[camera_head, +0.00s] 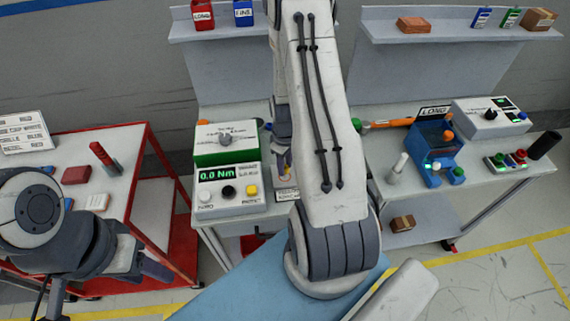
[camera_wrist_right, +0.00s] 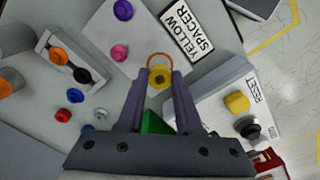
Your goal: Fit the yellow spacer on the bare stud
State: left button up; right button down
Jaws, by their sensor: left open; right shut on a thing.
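In the head view my right gripper (camera_head: 285,170) is low over the middle bench, largely hidden by my arm. My left gripper (camera_head: 152,267) is open and empty at lower left, beside the red cart. I cannot make out the bare stud for certain.
The torque readout box (camera_head: 229,190) stands close to my right gripper. A pink disc (camera_wrist_right: 119,52), a purple disc (camera_wrist_right: 123,10) and a holder with orange and black pieces (camera_wrist_right: 58,65) lie nearby. A blue fixture (camera_head: 433,150) stands on the right bench. The red cart (camera_head: 125,150) is at left.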

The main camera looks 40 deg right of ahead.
jog(key=shift+f+b, duration=1.05)
jog(key=shift+f, duration=0.4)
jog(key=c, duration=0.5)
grip_release()
jog(key=shift+r, duration=0.1)
notch_tip(320, 180, up, 10)
jog(key=b, duration=0.1)
jog(key=shift+r, duration=0.2)
